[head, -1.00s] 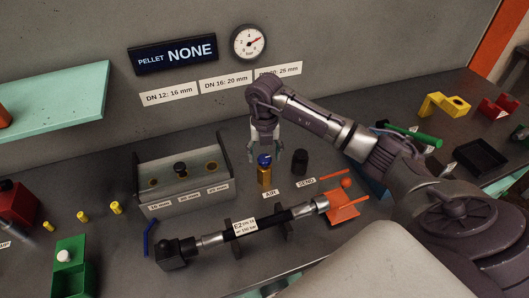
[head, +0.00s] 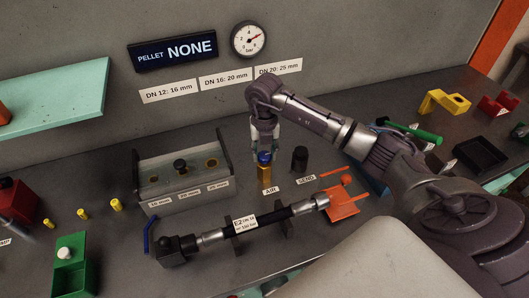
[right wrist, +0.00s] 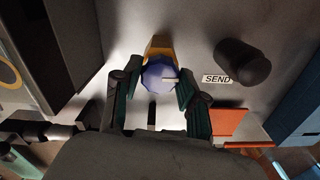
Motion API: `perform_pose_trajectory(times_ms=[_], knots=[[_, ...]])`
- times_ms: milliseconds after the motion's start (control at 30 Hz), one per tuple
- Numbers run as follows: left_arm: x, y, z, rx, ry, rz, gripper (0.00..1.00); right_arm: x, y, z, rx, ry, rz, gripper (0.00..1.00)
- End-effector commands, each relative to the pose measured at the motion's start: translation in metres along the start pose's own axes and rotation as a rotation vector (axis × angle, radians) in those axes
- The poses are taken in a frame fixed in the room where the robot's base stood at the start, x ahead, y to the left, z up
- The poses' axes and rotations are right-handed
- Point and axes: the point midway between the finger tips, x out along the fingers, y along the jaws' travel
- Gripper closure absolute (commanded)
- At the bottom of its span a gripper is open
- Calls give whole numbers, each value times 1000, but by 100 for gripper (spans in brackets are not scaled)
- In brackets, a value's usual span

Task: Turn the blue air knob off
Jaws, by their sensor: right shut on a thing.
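The blue air knob (head: 264,157) sits on top of a brass-coloured post with an AIR label in front of it. My right gripper (head: 265,151) comes down from above and is shut on the knob. In the right wrist view the faceted blue knob (right wrist: 159,75) lies between the two fingers (right wrist: 157,84), with a small white line on its top. The fingers hide part of the knob's sides in the head view. My left gripper is not in view.
A black SEND knob (head: 300,158) stands close at the right. A metal box with several holes (head: 185,180) is at the left. The pressure gauge (head: 249,40) hangs on the wall behind, beside a sign reading NONE (head: 172,53).

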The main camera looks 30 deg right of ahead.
Motion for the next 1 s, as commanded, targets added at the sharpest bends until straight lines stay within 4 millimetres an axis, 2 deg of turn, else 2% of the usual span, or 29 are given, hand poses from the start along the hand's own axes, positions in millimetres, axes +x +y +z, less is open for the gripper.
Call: perform_pose_trajectory(times_ms=[367, 1000], knots=[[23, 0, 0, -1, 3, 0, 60, 2, -1, 2, -214, -5, -1, 93], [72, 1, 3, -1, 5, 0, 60, 2, 0, 1, -820, -6, -1, 93]])
